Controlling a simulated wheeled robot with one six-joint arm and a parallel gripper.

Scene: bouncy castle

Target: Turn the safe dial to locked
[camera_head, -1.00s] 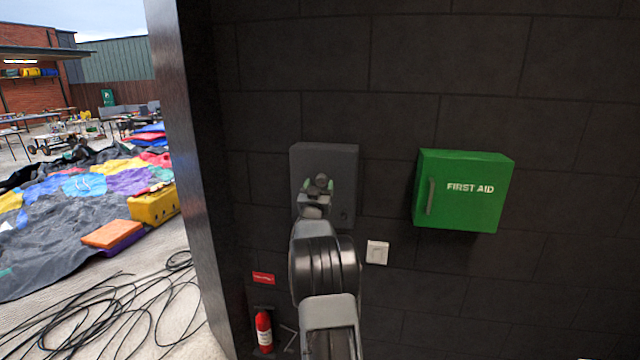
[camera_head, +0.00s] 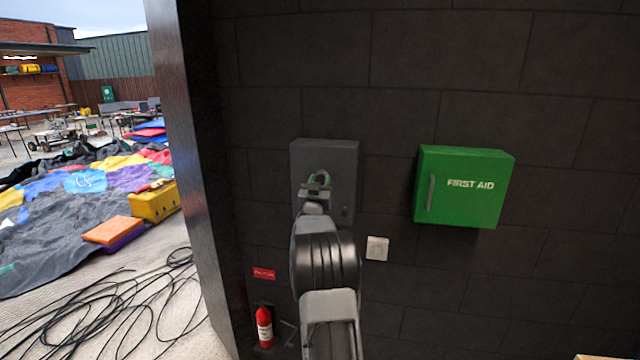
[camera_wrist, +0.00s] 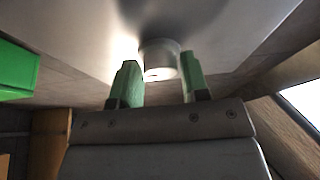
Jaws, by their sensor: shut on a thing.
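The safe (camera_head: 340,160) is a dark grey box on the dark block wall. My gripper (camera_head: 319,179) is at the safe's front, left of its middle, and hides the dial in the head view. In the wrist view, the dial (camera_wrist: 158,58) is a short silvery round knob standing out from the safe's face. The green-padded fingers of my gripper (camera_wrist: 156,82) lie on either side of it, shut on it. Any locked or unlocked marking cannot be made out. A small round dark detail (camera_head: 345,211) shows at the safe's lower right.
A green first aid box (camera_head: 464,187) sticks out from the wall to the right; a white switch (camera_head: 377,248) is between. A red extinguisher (camera_head: 264,327) stands low left. The wall's edge (camera_head: 190,180) is at left, with loose cables (camera_head: 110,315) on the ground beyond.

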